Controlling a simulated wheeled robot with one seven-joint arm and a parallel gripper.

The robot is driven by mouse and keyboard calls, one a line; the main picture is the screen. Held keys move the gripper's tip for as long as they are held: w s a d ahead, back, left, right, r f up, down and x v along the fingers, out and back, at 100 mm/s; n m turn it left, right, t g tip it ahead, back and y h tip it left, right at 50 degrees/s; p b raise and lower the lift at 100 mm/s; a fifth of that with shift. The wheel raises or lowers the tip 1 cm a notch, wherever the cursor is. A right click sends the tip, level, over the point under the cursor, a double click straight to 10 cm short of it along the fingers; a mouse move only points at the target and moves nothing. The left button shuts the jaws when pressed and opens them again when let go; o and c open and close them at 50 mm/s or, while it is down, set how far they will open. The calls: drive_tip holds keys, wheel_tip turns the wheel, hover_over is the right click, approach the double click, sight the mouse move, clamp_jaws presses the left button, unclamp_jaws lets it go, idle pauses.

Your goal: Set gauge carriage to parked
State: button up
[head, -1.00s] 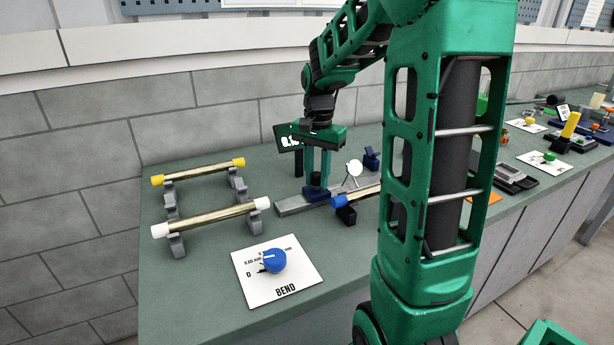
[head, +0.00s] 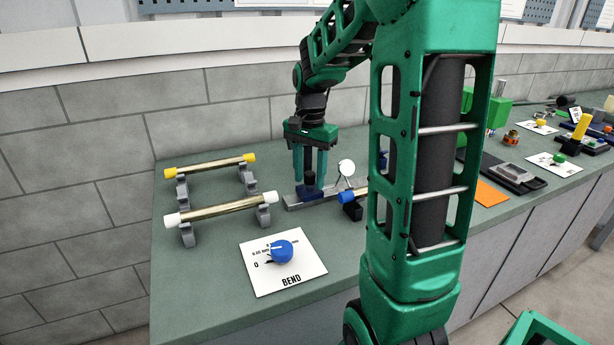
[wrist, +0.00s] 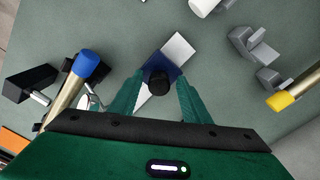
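The gauge carriage is a dark blue block (head: 308,193) with a black knob (head: 310,181) on top, seated on a pale grey rail (head: 293,203) near the rail's left end. In the wrist view the blue block (wrist: 172,72) and round black knob (wrist: 157,83) lie between my fingers. My gripper (head: 309,181) points down over the carriage, with one finger on each side of the knob. The fingers stand apart, with a small gap to the knob in the wrist view (wrist: 158,95). The lower finger ends are partly hidden against the carriage.
A white disc (head: 346,167) stands beside the rail. A blue-capped rod (head: 346,197) on a black support is just right of it. Two brass rods on grey stands (head: 226,207) are at left. The BEND card (head: 263,275) with a blue knob (head: 282,251) lies in front.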

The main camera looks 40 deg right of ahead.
sight(309, 173)
wheel_tip(309, 173, up, 11)
drive_tip(key=shift+f, duration=0.15)
idle(0.5)
idle(0.4)
drive_tip(key=s+a+f+n, duration=0.2)
drive_tip(key=s+f, duration=0.2)
drive_tip(key=s, duration=0.4)
drive_tip(key=s+a+f+n, duration=0.2)
drive_tip(key=s+f+n, duration=0.1)
drive_tip(key=s, duration=0.5)
drive_tip(key=s+a+f+n, duration=0.2)
drive_tip(key=s+f+n, duration=0.1)
drive_tip(key=s+f, duration=0.2)
drive_tip(key=shift+s+a, duration=0.15)
drive_tip(key=shift+s, duration=0.55)
drive_tip(key=shift+s+a, duration=0.15)
drive_tip(key=shift+s, duration=0.55)
drive_tip(key=shift+r, duration=0.1)
